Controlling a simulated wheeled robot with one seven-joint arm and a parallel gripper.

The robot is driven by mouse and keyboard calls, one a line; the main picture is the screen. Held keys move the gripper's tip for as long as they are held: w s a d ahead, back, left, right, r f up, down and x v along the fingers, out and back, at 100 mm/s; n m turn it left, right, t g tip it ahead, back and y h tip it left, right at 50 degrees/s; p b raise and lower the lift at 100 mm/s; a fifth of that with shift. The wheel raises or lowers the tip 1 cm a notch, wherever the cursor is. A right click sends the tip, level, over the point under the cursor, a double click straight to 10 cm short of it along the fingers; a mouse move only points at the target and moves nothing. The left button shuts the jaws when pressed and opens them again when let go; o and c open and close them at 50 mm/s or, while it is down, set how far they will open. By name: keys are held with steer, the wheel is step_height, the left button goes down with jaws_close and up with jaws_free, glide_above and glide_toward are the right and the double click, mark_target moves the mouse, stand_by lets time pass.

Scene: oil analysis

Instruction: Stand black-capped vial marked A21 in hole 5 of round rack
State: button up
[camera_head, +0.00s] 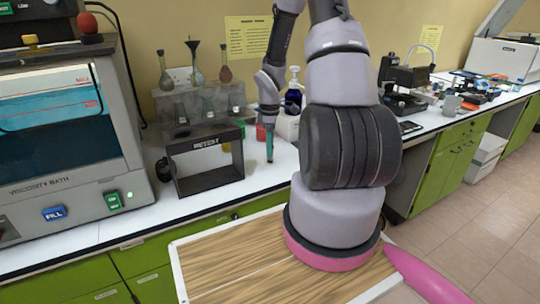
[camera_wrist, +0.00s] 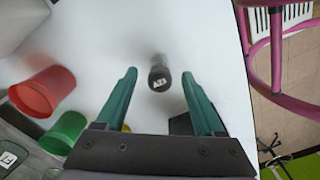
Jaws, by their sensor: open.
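A black-capped vial (camera_wrist: 157,64) stands on the white bench in the wrist view. Its cap carries a small label that looks like A21, though the print is small. My gripper (camera_wrist: 159,74) is open, with its two teal fingers apart on either side of the vial in the picture, and nothing is held.
A red cup (camera_wrist: 42,91) and a green cup (camera_wrist: 64,132) are left of my gripper in the wrist view. A soap bottle (camera_head: 293,92) stands behind.

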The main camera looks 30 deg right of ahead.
steer(key=shift+f, duration=0.7)
jaws_close()
steer(key=shift+r, duration=0.1)
